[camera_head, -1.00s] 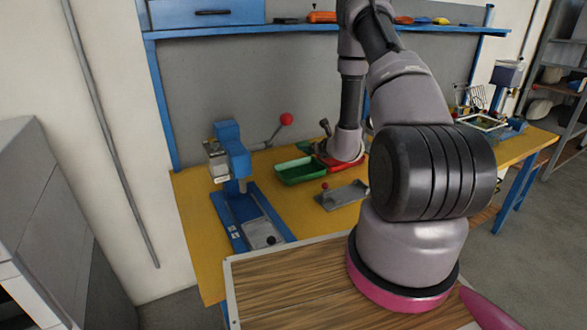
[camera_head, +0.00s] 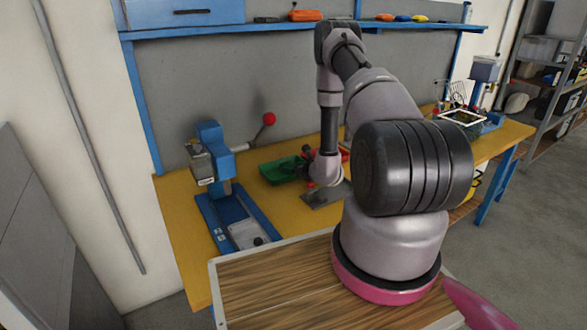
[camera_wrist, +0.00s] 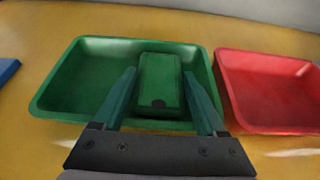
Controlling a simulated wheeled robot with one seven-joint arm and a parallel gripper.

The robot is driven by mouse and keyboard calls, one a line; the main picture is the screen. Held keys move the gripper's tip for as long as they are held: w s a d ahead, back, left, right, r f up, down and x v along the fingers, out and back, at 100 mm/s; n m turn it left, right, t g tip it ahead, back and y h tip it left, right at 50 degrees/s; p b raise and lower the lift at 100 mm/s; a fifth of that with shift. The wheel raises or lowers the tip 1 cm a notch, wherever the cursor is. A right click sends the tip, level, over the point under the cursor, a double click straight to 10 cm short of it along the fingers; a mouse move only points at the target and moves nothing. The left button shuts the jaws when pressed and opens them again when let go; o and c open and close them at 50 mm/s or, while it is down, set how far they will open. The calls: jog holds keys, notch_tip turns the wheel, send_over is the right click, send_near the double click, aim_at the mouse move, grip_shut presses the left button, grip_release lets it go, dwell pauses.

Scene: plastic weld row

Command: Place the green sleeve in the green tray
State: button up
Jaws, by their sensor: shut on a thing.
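The green tray (camera_wrist: 75,82) fills the left and middle of the wrist view, and it also shows on the bench in the head view (camera_head: 272,173). The green sleeve (camera_wrist: 160,82) is a block-like green piece over the right part of the tray. My gripper (camera_wrist: 160,76) is shut on the sleeve, with one finger along each side of it. I cannot tell whether the sleeve touches the tray floor. In the head view my wrist partly hides the tray, and the sleeve cannot be clearly made out.
A red tray (camera_wrist: 265,90) sits close to the right of the green tray. A blue press (camera_head: 213,155) with a red-knobbed lever stands left of the trays. A grey plate (camera_head: 318,198) lies in front.

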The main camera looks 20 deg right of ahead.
jog(key=o, duration=1.3)
jog(key=shift+f, duration=0.15)
jog(key=shift+s+d+r, duration=0.1)
jog(key=shift+s+r, duration=0.2)
jog(key=v, duration=1.1)
jog(key=shift+s+r, duration=0.1)
jog(key=shift+s, duration=0.1)
